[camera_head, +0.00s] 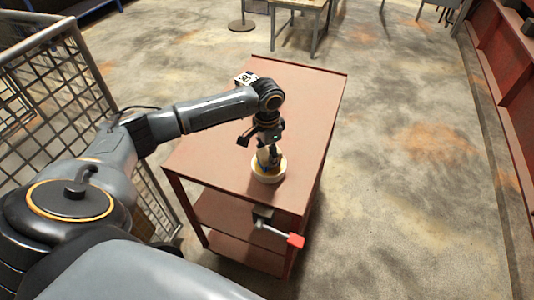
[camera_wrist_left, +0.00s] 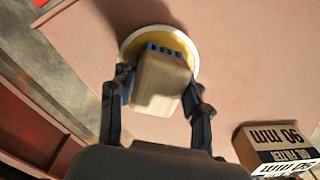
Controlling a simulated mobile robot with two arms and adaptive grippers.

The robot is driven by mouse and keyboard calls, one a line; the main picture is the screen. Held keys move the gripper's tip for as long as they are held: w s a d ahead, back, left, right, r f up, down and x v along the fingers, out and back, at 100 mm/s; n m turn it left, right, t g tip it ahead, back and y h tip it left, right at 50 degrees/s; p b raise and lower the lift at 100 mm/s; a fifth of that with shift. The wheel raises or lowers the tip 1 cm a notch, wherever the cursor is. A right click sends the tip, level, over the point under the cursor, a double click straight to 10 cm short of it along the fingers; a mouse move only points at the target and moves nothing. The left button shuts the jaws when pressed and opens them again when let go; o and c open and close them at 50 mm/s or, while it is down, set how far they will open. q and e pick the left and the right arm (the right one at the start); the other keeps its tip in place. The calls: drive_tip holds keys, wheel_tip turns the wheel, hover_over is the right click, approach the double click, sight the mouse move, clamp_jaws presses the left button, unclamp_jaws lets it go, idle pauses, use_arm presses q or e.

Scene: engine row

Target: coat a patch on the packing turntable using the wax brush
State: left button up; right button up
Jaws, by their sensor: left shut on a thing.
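My left gripper (camera_head: 268,152) is shut on the wax brush and points down over the red cart top. The brush shows in the left wrist view as a pale wooden block (camera_wrist_left: 160,85) with blue bristles at its far end, between the two fingers. A round, white-rimmed disc with a yellow top, apparently the packing turntable (camera_head: 269,177), lies under the brush; it also shows in the left wrist view (camera_wrist_left: 132,46). The bristle end overlaps the disc, but I cannot tell if it touches. My right gripper is not in view.
The red cart (camera_head: 305,105) has lower shelves and a red-tipped lever (camera_head: 295,240) at its front edge. A printed carton (camera_head: 245,78) stands at its back left. A mesh fence (camera_head: 45,90) is on the left. The cart's right side is clear.

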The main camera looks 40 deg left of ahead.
sight(267, 152)
use_arm(q)
drive_tip(key=shift+p, duration=0.3)
idle(0.8)
drive_tip(key=shift+s+f, duration=0.1)
drive_tip(key=shift+f, duration=0.05)
idle(1.1)
wheel_tip(267, 152, up, 2)
drive_tip(key=p, duration=0.2)
drive_tip(key=shift+p, duration=0.4)
wheel_tip(267, 152, up, 5)
drive_tip(key=p, duration=0.6)
idle(0.4)
